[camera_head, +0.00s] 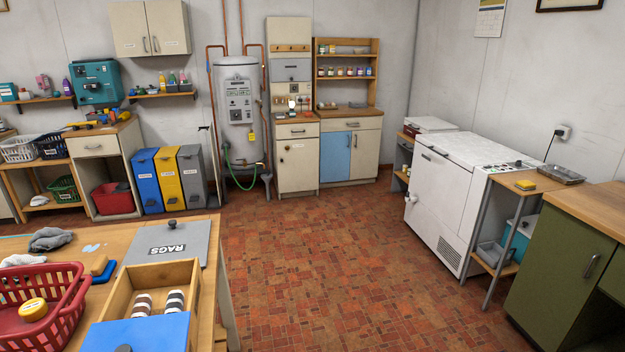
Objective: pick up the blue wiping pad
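A flat blue pad (105,273) lies on the wooden table (118,236) at the lower left, and it looks like the blue wiping pad. A tan block (97,264) is right against it and hides part of it. A smaller pale blue piece (91,247) lies flat farther back on the same table. My gripper is not in view.
A red basket (60,283) holding a yellow round item stands left of the pad. Grey cloth (51,239) lies farther back. The tiled floor (330,260) is clear.

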